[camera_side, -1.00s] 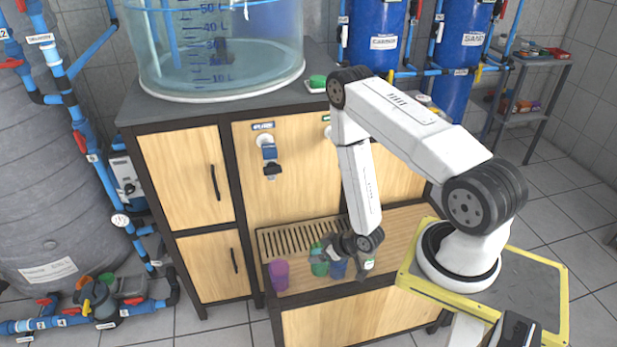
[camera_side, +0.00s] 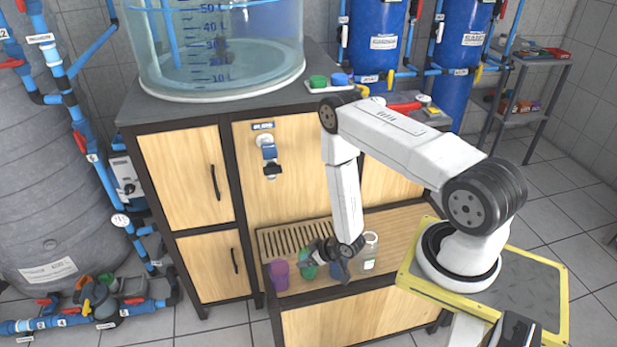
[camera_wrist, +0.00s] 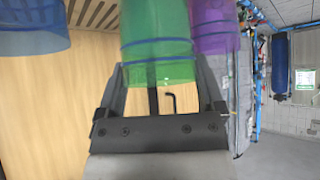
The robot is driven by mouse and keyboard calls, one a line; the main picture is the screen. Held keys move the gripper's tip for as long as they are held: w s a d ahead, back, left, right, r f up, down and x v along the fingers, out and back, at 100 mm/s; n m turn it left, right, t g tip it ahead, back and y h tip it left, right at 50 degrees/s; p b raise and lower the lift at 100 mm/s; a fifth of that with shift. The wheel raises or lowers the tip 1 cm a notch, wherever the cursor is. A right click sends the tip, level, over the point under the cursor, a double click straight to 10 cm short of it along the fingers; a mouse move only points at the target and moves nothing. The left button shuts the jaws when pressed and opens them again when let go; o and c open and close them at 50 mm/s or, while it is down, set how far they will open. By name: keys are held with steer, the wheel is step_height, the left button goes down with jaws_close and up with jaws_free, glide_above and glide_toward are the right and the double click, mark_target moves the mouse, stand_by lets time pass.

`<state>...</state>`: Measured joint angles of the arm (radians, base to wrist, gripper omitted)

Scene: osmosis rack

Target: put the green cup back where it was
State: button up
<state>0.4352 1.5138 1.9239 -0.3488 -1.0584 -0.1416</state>
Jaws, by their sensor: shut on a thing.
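The green cup (camera_side: 307,269) is between the fingers of my gripper (camera_side: 312,254), low at the front of the cabinet's niche. In the wrist view the green cup (camera_wrist: 157,35) fills the space between the two dark fingers of my gripper (camera_wrist: 160,78). My gripper is shut on it. The cup stands between the purple cup (camera_side: 279,275) on its left and the blue cup (camera_side: 343,268) on its right. My gripper partly hides the green cup in the side view, and I cannot tell whether its base touches the shelf.
A slatted drip grate (camera_side: 290,238) lies behind the cups. A clear jar with a pale lid (camera_side: 369,254) stands right of the blue cup. The wooden shelf (camera_side: 400,232) is bare farther right. A tap (camera_side: 268,150) hangs above.

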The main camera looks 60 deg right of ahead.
steer(key=shift+f, duration=1.25)
steer(key=o, duration=1.2)
steer(key=shift+f, duration=0.1)
steer(key=shift+o, duration=0.2)
steer(key=shift+s+r, duration=0.1)
steer(key=shift+r, duration=0.15)
steer(key=v, duration=1.1)
steer(key=shift+s+r, duration=0.25)
